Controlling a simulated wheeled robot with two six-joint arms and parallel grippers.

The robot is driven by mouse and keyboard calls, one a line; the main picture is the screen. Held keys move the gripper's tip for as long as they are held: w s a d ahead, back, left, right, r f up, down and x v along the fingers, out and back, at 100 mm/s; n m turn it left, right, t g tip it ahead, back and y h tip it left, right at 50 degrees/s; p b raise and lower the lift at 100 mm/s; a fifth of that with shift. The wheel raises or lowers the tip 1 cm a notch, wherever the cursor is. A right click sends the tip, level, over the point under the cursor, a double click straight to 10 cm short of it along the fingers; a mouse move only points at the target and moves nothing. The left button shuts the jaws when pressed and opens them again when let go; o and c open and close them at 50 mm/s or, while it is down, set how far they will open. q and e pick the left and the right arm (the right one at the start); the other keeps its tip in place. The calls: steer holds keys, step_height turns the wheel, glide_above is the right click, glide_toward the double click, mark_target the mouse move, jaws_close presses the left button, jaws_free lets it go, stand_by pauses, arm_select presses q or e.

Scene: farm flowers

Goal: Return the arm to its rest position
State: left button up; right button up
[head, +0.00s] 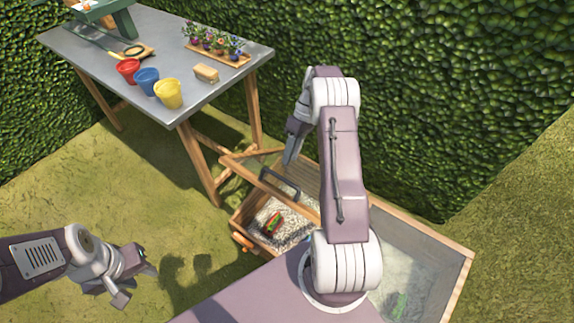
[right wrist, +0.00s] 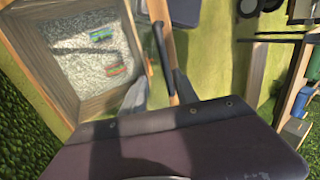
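My right gripper (head: 293,148) points down in the head view, above a dark bar handle (head: 283,184) on a wooden rail of the box. In the right wrist view its two fingers (right wrist: 158,92) stand apart. The dark handle (right wrist: 160,48) and rail lie beyond them, and I see nothing held. My left gripper (head: 132,277) is low at the left, over grass. Its fingers look spread and empty. The wooden box (head: 242,212) holds pale gravel and a small red and green object (head: 272,224). My right arm hides part of the box.
A grey-topped table (head: 215,100) stands at the back left. On it are red (head: 127,70), blue (head: 147,80) and yellow (head: 168,93) pots, a flower tray (head: 216,57) and a small tan block (head: 206,73). A hedge (head: 450,90) closes the back. Open grass lies at the left.

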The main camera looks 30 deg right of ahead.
steer(key=shift+v, duration=1.1)
